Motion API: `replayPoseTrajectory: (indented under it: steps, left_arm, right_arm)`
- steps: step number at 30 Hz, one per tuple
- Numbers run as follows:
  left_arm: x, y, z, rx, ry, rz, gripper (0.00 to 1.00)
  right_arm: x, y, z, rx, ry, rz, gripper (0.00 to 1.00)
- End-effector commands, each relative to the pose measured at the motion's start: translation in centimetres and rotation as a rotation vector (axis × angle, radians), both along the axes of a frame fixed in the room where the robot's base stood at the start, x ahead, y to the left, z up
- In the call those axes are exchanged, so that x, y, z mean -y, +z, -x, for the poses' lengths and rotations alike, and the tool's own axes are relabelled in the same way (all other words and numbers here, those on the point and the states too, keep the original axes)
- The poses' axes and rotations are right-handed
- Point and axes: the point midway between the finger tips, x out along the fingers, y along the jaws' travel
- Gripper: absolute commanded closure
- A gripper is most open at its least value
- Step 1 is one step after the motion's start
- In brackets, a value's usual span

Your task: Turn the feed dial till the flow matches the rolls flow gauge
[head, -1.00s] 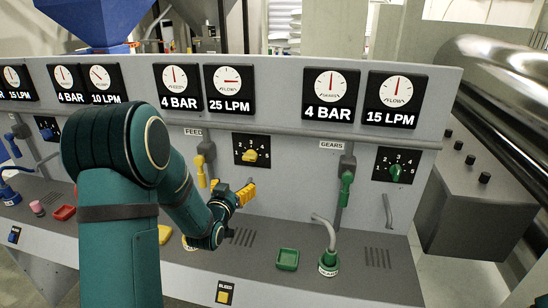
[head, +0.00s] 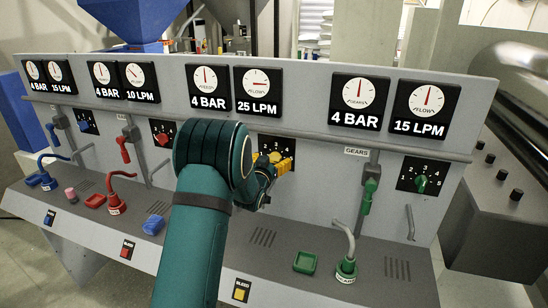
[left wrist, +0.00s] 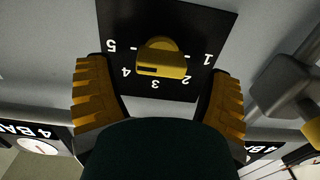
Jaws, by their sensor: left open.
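The yellow feed dial (head: 274,157) sits on a black numbered plate, partly hidden by my left gripper in the head view. My left gripper (head: 283,166) is open in front of it. In the left wrist view the dial (left wrist: 162,58) shows between and beyond the two yellow fingers, with no clear contact; the numbers appear upside down. The feed flow gauge (head: 258,93) above reads 25 LPM. Other flow gauges read 15 LPM at far left (head: 60,77), 10 LPM (head: 138,82) and 15 LPM at right (head: 426,108). I cannot read which is rolls. My right gripper is not in view.
A green dial (head: 421,183) is on the right and a red dial (head: 163,138) on the left. Hoses stand up from the ledge, including a grey one with a green base (head: 346,268). A green tray (head: 305,262) lies on the ledge. A pipe runs below the gauges.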

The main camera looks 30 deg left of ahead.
Motion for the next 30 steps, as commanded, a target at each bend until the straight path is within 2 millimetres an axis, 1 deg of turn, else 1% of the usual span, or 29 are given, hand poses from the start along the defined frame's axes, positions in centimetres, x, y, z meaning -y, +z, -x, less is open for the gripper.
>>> replayPoseTrajectory:
  steps: [3, 6, 16, 17, 18, 20, 21, 22, 23, 30]
  left_arm:
    - [-0.3, 0.0, -1.1, 0.0, 0.0, -0.002, 0.2]
    - [-0.4, 0.0, -1.6, 0.0, 0.001, -0.001, 0.2]
    - [-0.5, 0.0, -1.9, -0.001, 0.0, 0.0, 0.2]
    - [-0.5, 0.0, -1.9, -0.001, 0.0, 0.0, 0.27]
    - [-0.5, 0.0, -1.9, -0.001, 0.0, 0.0, 0.41]
    - [-0.5, 0.0, -1.8, 0.0, 0.0, 0.0, 0.62]
    - [-0.5, 0.0, -1.8, 0.0, 0.0, 0.0, 0.76]
    - [-0.5, 0.0, -1.8, 0.0, 0.0, 0.0, 0.86]
    - [-0.5, 0.0, -1.8, 0.0, 0.0, 0.0, 0.88]
    - [-0.5, 0.0, -1.8, 0.004, 0.001, 0.013, 0.88]
  right_arm:
    - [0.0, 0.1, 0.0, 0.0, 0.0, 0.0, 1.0]
    - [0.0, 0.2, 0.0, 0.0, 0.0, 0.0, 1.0]
    - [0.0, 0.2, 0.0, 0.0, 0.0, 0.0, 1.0]
    - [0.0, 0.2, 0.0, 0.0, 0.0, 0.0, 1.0]
    - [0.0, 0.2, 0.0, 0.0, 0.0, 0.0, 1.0]
    - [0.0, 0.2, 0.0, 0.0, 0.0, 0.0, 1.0]
    - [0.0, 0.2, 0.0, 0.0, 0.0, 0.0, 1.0]
    - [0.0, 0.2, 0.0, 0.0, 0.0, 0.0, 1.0]
    - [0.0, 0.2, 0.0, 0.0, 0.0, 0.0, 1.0]
    - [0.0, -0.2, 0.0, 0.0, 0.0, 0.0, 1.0]
